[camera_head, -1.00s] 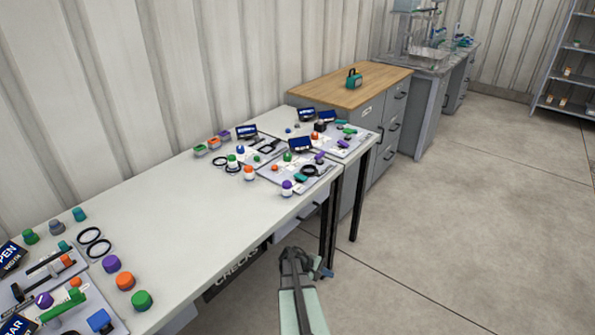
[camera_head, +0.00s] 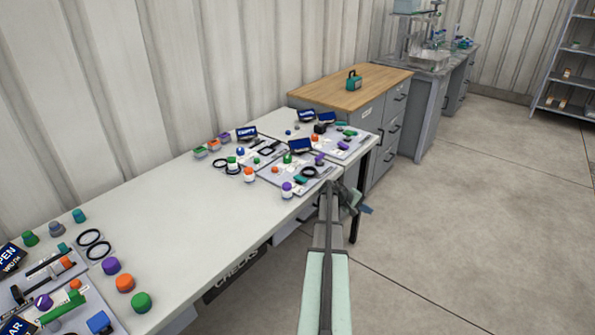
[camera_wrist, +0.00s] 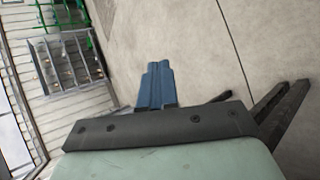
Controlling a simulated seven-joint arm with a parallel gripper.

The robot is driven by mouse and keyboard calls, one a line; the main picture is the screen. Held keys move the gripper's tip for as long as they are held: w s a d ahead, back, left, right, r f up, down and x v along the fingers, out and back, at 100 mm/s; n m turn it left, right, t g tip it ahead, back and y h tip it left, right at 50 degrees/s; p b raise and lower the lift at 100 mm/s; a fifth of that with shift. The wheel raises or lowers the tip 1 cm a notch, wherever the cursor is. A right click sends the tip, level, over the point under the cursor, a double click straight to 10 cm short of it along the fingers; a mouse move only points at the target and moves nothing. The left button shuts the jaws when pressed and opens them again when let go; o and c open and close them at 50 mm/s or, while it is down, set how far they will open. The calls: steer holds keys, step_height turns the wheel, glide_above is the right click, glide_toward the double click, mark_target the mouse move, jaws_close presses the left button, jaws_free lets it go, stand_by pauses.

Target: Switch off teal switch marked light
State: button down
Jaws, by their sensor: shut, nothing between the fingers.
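Small teal parts show in the head view: one on the panel at the middle of the bench (camera_head: 300,180), one on the near left panel (camera_head: 63,247). The labels are too small to read, so I cannot tell which is the teal switch marked light. My gripper (camera_head: 366,209) is off the bench's right front edge, over the floor side, apart from all panels. In the wrist view its blue fingers (camera_wrist: 156,85) are together with nothing between them.
The long white bench (camera_head: 190,210) carries several panels with knobs, rings and dark signs. Open concrete floor (camera_head: 470,220) lies to the right. The wrist view shows a shelf rack (camera_wrist: 70,62).

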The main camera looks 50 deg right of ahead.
steer(key=w+a+r+m+t+y, duration=0.2)
steer(key=w+r+m, duration=0.2)
steer(key=w+r, duration=0.3)
steer(key=w+a+r+m+t+y, duration=0.2)
steer(key=w+a+r+m, duration=0.15)
steer(key=w+r, duration=0.4)
step_height(320, 180, up, 16)
steer(key=m+t+y, duration=0.4)
steer(key=m, duration=0.1)
glide_above(297, 176)
steer(key=shift+s+n, duration=0.2)
steer(key=shift+n, duration=0.05)
step_height(297, 176, down, 14)
steer(key=shift+f, duration=0.1)
steer(key=shift+w+f, duration=0.15)
